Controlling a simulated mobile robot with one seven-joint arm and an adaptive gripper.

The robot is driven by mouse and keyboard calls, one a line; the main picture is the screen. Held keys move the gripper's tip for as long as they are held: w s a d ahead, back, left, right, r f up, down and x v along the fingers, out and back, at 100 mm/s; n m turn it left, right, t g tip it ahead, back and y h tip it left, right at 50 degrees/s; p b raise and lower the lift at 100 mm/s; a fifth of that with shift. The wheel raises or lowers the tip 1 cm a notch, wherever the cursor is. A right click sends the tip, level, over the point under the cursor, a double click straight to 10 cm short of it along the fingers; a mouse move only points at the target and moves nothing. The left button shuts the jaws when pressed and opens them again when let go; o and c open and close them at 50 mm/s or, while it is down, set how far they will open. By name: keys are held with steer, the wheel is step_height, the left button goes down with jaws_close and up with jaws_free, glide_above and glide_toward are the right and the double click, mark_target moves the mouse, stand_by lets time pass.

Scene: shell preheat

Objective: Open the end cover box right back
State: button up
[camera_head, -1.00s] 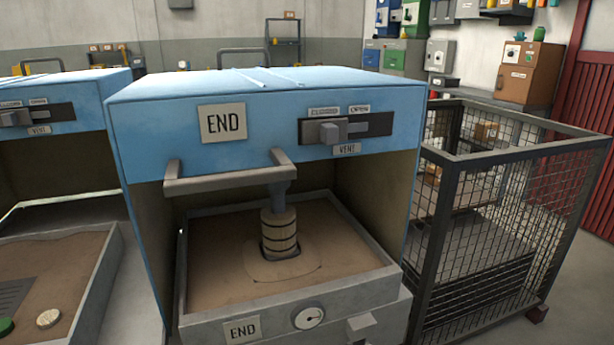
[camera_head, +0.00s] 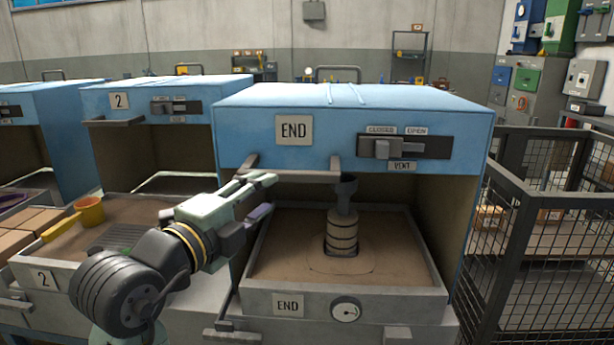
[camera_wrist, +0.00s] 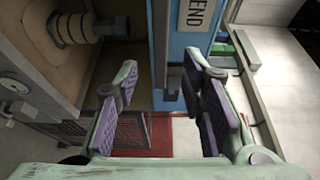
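The end cover box (camera_head: 240,118) is a blue hood with an END plate (camera_head: 294,130). It stands over a sand-filled tray (camera_head: 262,262) whose interior shows below its front edge. A grey bar handle (camera_head: 310,176) runs along that edge; in the wrist view the handle (camera_wrist: 160,40) lies between the fingers' lines. My gripper (camera_head: 266,195) is open at the handle's left end, fingers pointing right. In the wrist view the gripper (camera_wrist: 158,85) has purple pads well apart, with no grip on the bar. Contact cannot be told.
The vent slider (camera_head: 381,148) sits at the closed side. A wire cage (camera_head: 545,215) stands close on the right. Box 2 (camera_head: 140,100) and a yellow ladle (camera_head: 90,212) are on the left.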

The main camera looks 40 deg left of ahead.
mark_target(285, 179)
steer(key=w+p, duration=0.1)
steer(key=w, duration=0.2)
steer(key=w+a, duration=0.1)
steer(key=w, duration=0.2)
steer(key=w+p, duration=0.1)
steer(key=w, duration=0.2)
steer(key=shift+w+a+p, duration=0.3)
steer(key=shift+w+a, duration=0.05)
steer(key=shift+c, duration=0.6)
jaws_close()
